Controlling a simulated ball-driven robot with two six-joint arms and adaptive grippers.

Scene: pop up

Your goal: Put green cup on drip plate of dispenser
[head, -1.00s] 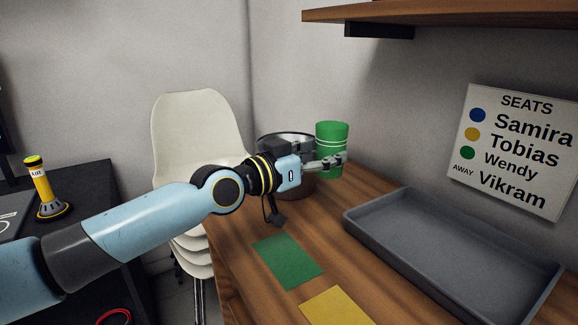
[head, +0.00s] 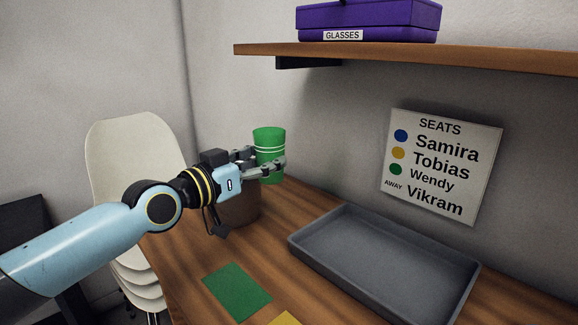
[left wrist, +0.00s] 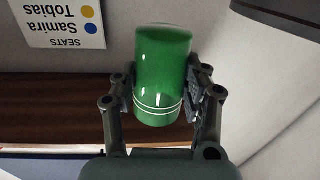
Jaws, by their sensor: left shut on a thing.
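The green cup (head: 269,142) with pale bands is held upright by my left gripper (head: 262,163), above the far end of the wooden table in the head view. In the left wrist view the cup (left wrist: 162,70) sits between the two fingers of my left gripper (left wrist: 163,100), which touch its sides. No dispenser or drip plate shows in either view. My right gripper is not in view.
A brown round container (head: 240,209) stands on the table below the gripper. A grey tray (head: 400,290), a green mat (head: 237,290) and a yellow mat (head: 285,319) lie nearer. A shelf (head: 400,56) with a purple box (head: 370,20) overhangs. White chairs (head: 135,150) stand left.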

